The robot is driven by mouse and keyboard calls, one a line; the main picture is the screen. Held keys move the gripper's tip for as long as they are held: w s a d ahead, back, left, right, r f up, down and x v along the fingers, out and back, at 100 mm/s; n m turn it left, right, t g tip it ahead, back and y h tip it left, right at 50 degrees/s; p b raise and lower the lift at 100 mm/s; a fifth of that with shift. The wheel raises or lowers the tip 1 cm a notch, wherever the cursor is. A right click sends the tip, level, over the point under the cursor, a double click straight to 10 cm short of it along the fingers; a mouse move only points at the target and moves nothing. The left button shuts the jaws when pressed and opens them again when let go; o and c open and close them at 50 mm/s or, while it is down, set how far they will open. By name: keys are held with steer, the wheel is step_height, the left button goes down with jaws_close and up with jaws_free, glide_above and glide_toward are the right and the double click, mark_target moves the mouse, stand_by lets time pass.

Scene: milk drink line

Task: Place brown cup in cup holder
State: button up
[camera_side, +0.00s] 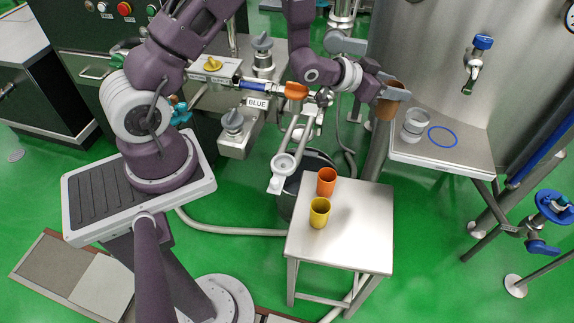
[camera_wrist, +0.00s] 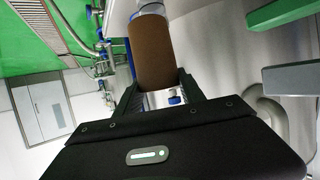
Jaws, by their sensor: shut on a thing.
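The brown cup (camera_side: 386,108) is in my gripper (camera_side: 390,94), held in the air at the left edge of the steel side table, roughly upright in the side view. In the wrist view, the brown cup (camera_wrist: 154,52) sits between the two dark fingers of my gripper (camera_wrist: 160,92), which are shut on it. A clear-grey, round, cup-like piece (camera_side: 415,122) stands on the side table, just right of the brown cup and apart from it in the side view. I cannot tell whether this piece is the cup holder.
A blue ring (camera_side: 443,136) lies on the side table (camera_side: 450,160), near a tap (camera_side: 477,62). An orange cup (camera_side: 326,181) and a yellow cup (camera_side: 319,212) stand on a low steel table (camera_side: 360,225). A grey ring-shaped fitting (camera_side: 284,164) is left of them. A large steel tank stands right.

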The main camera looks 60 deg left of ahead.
steer(key=s+a+r+n+y, duration=0.2)
steer(key=s+r, duration=0.2)
steer(key=r, duration=0.9)
steer(key=w+a+r+n+g+y, duration=0.2)
steer(key=w+a+n+g+y, duration=0.15)
steer(key=a+n+y, duration=0.55)
steer(key=s+a+n+g+y, duration=0.5)
steer(key=s+a+n+g, duration=0.25)
steer(key=a, duration=0.35)
steer(key=s+a+f+n+g, duration=0.2)
steer(key=s+a+f, duration=0.1)
steer(key=s+f, duration=0.55)
steer(key=s+a+f+n+g+h, duration=0.1)
steer(key=s+a+f+n+g, duration=0.25)
steer(key=f, duration=0.75)
steer(key=s+a+f+g, duration=0.1)
steer(key=s+a+f, duration=0.3)
steer(key=s+f, duration=0.45)
steer(key=m+t+h, duration=0.3)
steer(key=m+t, duration=1)
steer(key=t, duration=0.1)
glide_above(280, 171)
steer(key=w+a, duration=0.3)
step_height(280, 171, down, 16)
steer(key=shift+s+d+r, duration=0.15)
